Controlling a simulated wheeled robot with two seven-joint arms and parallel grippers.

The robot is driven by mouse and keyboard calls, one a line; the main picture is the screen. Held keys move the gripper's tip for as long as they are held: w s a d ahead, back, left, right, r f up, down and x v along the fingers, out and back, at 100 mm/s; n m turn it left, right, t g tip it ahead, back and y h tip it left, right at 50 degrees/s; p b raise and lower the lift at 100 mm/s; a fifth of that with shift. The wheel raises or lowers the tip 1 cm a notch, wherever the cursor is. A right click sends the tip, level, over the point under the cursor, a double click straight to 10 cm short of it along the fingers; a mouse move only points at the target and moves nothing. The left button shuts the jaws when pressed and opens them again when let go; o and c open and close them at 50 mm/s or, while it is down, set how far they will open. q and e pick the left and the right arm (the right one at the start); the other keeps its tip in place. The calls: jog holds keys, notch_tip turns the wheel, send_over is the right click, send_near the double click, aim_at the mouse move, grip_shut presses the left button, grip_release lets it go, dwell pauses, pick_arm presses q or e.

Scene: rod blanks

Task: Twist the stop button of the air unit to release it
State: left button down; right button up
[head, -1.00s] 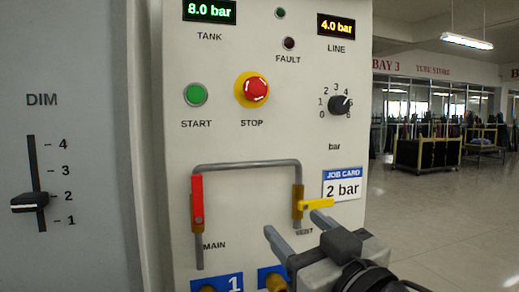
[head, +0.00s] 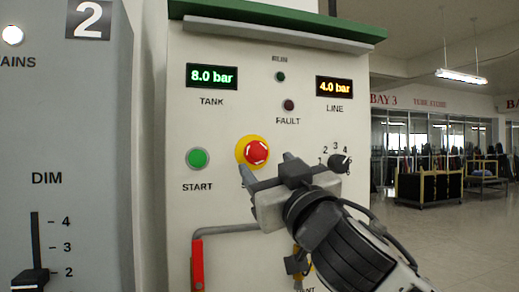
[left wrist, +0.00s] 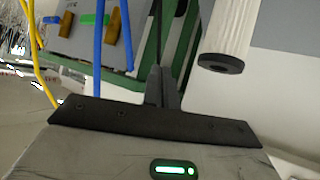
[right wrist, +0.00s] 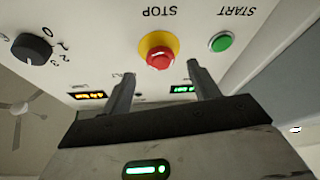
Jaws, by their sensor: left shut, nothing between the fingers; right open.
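The red stop button (head: 256,152) sits on a yellow collar on the air unit's pale panel (head: 215,120), above the hidden STOP label. My right gripper (head: 268,163) is open in front of the panel, just below and right of the button in the head view. In the right wrist view the button (right wrist: 159,57) shows between the two open fingers (right wrist: 160,80), beyond their tips, apparently untouched. My left gripper (left wrist: 163,75) is shut and empty in the left wrist view. It is outside the head view.
A green start button (head: 197,159) is left of the stop button. A black pressure knob (head: 340,163) is close to the right of my right gripper. A red-handled valve (head: 197,265) and grey pipe lie below. Blue hoses (left wrist: 97,50) hang near my left gripper.

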aim_at(258, 155)
jog(key=p+x, duration=0.1)
jog(key=x, duration=0.4)
jog(key=c, duration=1)
